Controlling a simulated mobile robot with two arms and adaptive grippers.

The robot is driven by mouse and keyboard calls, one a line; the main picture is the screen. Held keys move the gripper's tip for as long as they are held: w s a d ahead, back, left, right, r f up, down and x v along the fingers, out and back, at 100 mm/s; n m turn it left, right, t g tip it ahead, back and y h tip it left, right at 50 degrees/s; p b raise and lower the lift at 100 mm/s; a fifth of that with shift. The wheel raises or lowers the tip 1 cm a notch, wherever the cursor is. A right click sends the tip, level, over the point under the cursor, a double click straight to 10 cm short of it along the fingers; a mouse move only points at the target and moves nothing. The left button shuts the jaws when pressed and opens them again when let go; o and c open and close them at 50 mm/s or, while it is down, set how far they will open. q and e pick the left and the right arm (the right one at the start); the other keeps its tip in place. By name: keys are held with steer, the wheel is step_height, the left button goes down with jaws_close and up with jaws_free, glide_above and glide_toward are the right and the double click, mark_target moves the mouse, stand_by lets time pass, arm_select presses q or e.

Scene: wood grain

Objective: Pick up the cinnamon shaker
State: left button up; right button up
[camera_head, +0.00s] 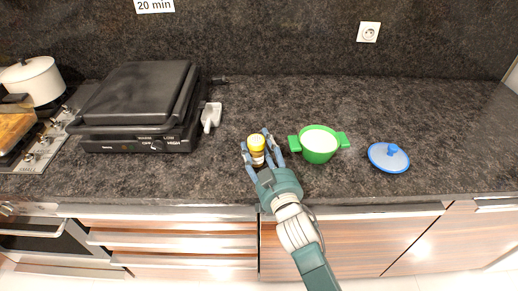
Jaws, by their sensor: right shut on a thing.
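The cinnamon shaker (257,145), a small jar with a yellow cap and a dark body with a pale label, stands upright at the middle of the dark countertop (200,176). My right gripper (262,147) reaches in from the front, with its blue-grey fingers on either side of the shaker. It is shut on the shaker. The lower part of the shaker is partly hidden by the gripper, and I cannot tell whether its base touches the counter. My left gripper does not show.
A green pot (319,157) with two handles stands close right of the shaker. A blue-rimmed lid (389,157) lies farther right. A black grill (139,103) and a small white object (211,115) are at left. A stove with a white pot (32,81) is far left. The right counter is clear.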

step_height(320, 180, up, 22)
steer(key=p, duration=0.2)
steer(key=shift+f+p, duration=0.2)
steer(key=shift+p, duration=0.2)
stand_by(0.6)
steer(key=shift+r+p, duration=1.3)
steer(key=shift+p, duration=0.1)
step_height(320, 180, up, 2)
steer(key=p, duration=0.2)
steer(key=shift+r+p, duration=0.2)
steer(key=shift+p, duration=0.1)
